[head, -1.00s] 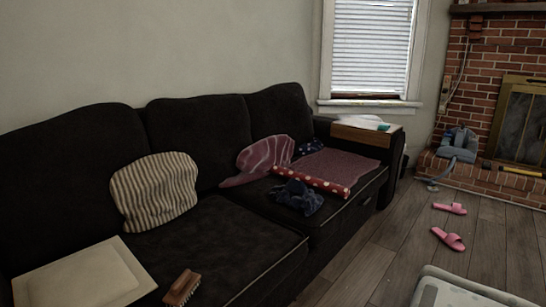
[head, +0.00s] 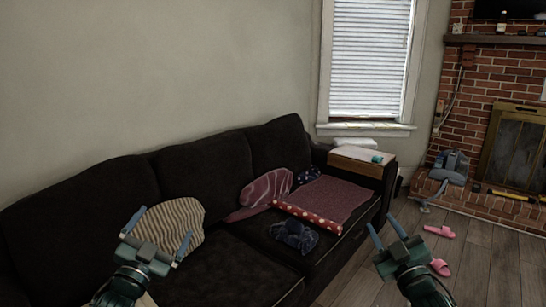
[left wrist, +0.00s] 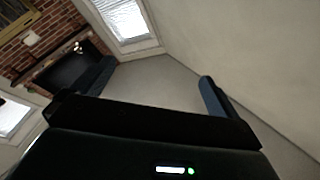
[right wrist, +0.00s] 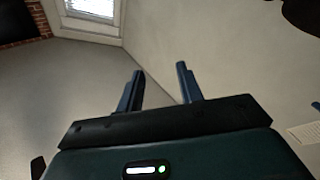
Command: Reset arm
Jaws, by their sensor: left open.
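My left gripper (head: 161,228) is raised in front of the couch in the head view, its fingers spread wide with nothing between them. The left wrist view shows the same wide gap between its blue fingers (left wrist: 156,72). My right gripper (head: 385,226) is raised at the right, in front of the floor beyond the couch. Its fingers (right wrist: 160,70) stand apart with a narrower empty gap in the right wrist view. Both grippers point upward and hold nothing. Both wrist views look toward the walls and window.
The black couch (head: 110,190) carries a striped pillow (head: 172,224), a purple pillow (head: 265,189), a dark blue cloth (head: 294,236) and a red dotted roll (head: 306,216). Pink slippers (head: 440,231) lie on the wooden floor near the brick fireplace (head: 476,83).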

